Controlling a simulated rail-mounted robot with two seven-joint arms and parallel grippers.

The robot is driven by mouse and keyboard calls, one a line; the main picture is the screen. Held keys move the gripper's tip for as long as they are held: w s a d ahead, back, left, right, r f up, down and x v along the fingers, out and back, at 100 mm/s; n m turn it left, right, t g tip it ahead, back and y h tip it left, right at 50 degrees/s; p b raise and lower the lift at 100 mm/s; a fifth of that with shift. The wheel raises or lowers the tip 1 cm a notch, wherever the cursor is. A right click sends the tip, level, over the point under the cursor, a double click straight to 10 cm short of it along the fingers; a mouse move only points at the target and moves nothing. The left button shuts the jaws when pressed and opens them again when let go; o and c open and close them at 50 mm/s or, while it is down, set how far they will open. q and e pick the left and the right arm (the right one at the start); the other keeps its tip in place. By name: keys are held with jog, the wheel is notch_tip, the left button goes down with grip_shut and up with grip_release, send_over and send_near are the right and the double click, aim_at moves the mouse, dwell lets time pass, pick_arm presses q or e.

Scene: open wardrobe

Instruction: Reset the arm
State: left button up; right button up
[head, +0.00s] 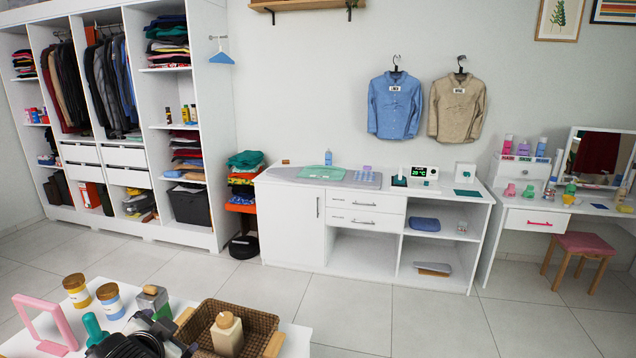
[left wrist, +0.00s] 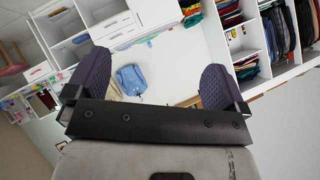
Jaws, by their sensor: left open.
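My left gripper (left wrist: 156,84) fills the lower part of the left wrist view. Its two dark, ridged fingers stand wide apart with nothing between them. Past the fingers, the room appears upside down, with a blue shirt (left wrist: 131,79) on the far wall between them. Dark mechanical parts show at the bottom left of the head view, but I cannot make out gripper fingers there. My right gripper shows in neither view.
A near white table (head: 297,340) carries a woven basket (head: 268,322) with a bottle (head: 227,336), jars and a pink frame (head: 45,322). An open wardrobe (head: 212,130) stands left, a white cabinet (head: 290,215) along the back, a vanity right. The tiled floor (head: 430,315) between is clear.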

pick_arm(q)
jog(key=s+d+f+n+g+h, duration=0.15)
jog(key=s+d+f+g, duration=0.25)
jog(key=s+f, duration=1.3)
jog(key=s+d+f+n+g+h, duration=0.1)
jog(key=s+d+f+n+g, duration=0.15)
jog(key=s+f, duration=1.4)
jog(key=s+r+p, duration=0.2)
jog(key=r+p, duration=1.5)
jog(key=r, duration=0.2)
jog(key=s+r+p, duration=0.2)
jog(key=r+p, duration=1.6)
jog(key=r, duration=0.1)
jog(key=shift+s+d+r+g, duration=0.15)
jog(key=shift+d+r+g, duration=0.05)
jog(key=shift+d+g, duration=0.2)
